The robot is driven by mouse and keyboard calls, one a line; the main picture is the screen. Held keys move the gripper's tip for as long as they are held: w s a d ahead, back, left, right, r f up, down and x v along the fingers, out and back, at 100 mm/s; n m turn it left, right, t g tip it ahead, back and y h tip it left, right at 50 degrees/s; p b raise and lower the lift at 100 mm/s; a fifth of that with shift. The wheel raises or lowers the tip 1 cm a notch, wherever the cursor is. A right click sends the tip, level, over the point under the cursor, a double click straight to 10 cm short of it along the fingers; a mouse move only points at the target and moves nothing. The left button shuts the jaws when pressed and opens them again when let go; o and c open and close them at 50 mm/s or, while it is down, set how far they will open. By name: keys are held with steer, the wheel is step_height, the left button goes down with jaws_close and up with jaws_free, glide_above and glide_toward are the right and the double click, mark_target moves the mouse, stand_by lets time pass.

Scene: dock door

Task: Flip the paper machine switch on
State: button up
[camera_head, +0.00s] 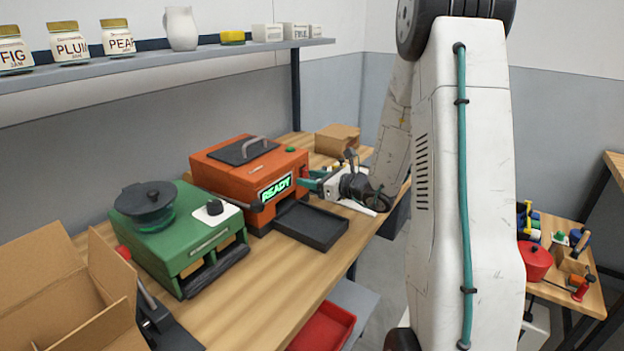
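An orange machine (230,172) with a black front tray (312,226) stands on the wooden bench; I take it to be the paper machine. Its front screen (275,188) is lit and reads READY in green. A small green button (290,149) is on its top. My gripper (311,182), with teal fingers, is at the right end of the machine's front, just right of the screen. I cannot tell whether it touches the machine or whether its fingers are apart. No switch is clearly visible there; the gripper may hide it.
A green machine (182,230) with a dark round lid stands to the left. An open cardboard box (65,300) is at front left, a smaller one (337,139) behind my gripper. A shelf (160,70) with jars runs above. A red tray (325,325) lies below the bench edge.

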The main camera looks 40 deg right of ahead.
steer(key=v, duration=0.7)
steer(key=shift+s+d, duration=0.15)
steer(key=shift+s, duration=0.25)
stand_by(0.3)
